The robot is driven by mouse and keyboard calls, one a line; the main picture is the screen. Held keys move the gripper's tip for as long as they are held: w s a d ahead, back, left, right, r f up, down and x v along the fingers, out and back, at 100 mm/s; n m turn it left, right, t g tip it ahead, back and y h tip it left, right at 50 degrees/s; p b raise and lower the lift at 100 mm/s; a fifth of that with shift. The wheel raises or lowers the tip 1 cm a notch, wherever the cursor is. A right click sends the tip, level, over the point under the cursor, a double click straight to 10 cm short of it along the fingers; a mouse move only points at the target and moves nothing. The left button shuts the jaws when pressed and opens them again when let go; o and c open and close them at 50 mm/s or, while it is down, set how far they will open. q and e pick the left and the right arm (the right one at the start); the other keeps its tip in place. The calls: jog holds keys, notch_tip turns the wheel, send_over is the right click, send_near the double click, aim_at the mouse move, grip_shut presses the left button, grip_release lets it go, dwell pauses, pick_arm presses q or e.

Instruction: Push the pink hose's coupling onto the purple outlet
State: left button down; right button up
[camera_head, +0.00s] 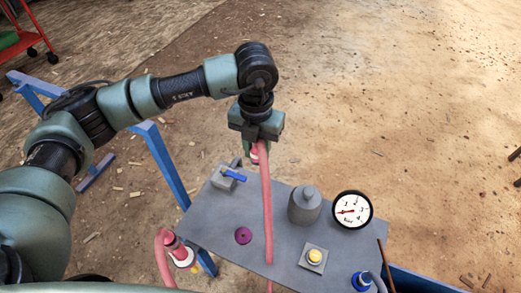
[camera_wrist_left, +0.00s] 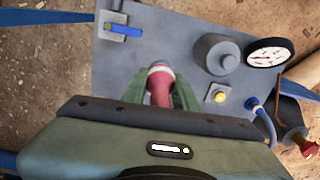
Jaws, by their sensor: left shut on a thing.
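My left gripper (camera_head: 257,148) is shut on the pink hose's coupling, high above the grey panel. The coupling (camera_wrist_left: 159,80) shows between the green fingers in the left wrist view, reddish pink with a pale band near its end. The pink hose (camera_head: 266,205) hangs from the gripper down across the panel. The purple outlet (camera_head: 243,235) is a round disc on the panel, below and slightly left of the gripper, just left of the hose. The coupling is well apart from it. The outlet is hidden in the left wrist view. My right gripper is not in view.
The grey panel (camera_head: 215,222) carries a blue-handled valve (camera_head: 232,177), a grey domed fitting (camera_head: 305,205), a dial gauge (camera_head: 352,211), a yellow button (camera_head: 315,256) and a blue hose fitting (camera_head: 361,281). Blue frame legs (camera_head: 165,165) stand behind.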

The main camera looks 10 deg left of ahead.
pick_arm(q)
jog(key=s+a+r+m+p, duration=0.2)
jog(key=r+m+p, duration=0.3)
jog(key=m, duration=0.6)
jog(key=s+a+r+m+p, duration=0.3)
jog(key=s+r+m+p, duration=0.2)
jog(key=r+m, duration=0.4)
jog(key=s+a+r+m+p, duration=0.3)
jog(key=r+m+p, duration=0.4)
jog(key=m, duration=0.7)
jog(key=shift+s+r, duration=0.15)
jog(key=shift+s, duration=0.45)
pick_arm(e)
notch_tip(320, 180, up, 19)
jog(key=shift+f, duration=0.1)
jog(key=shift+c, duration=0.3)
